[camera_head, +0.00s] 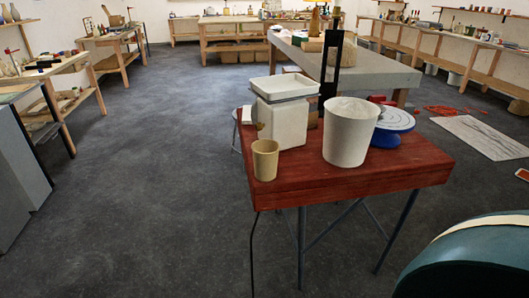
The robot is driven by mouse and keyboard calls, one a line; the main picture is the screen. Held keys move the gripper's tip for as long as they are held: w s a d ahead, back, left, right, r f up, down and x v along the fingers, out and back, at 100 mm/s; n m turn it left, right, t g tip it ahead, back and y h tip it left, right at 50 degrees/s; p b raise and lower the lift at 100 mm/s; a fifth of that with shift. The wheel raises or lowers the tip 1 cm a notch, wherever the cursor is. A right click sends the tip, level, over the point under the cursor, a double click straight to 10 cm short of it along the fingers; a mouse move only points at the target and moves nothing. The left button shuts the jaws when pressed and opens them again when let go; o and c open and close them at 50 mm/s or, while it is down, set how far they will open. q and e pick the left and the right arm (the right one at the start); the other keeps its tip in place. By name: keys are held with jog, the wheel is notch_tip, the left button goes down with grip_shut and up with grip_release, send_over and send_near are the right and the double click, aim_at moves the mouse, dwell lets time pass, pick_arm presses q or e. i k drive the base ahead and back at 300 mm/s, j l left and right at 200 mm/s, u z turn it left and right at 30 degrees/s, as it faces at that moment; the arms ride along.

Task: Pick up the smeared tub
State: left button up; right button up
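The small beige cup (265,160) stands at the table's front left. Neither of my grippers is in view.
A blue-based object with a pale round top (394,119) stands right of the round tub. A tall black upright (338,70) rises behind the tubs. A long grey table (375,72) stands behind. The table's front right is bare; open floor lies left.

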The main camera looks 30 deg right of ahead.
aim_at(266, 151)
jog(key=z, duration=1.05)
jog(key=u, duration=2.15)
jog(key=k+l+u, duration=0.15)
jog(key=u, duration=0.25)
jog(key=k+u, duration=0.15)
jog(key=u, duration=0.25)
jog(key=k+l+u, duration=0.1)
jog(key=u, duration=0.25)
jog(key=z, duration=2.95)
jog(key=l, duration=0.1)
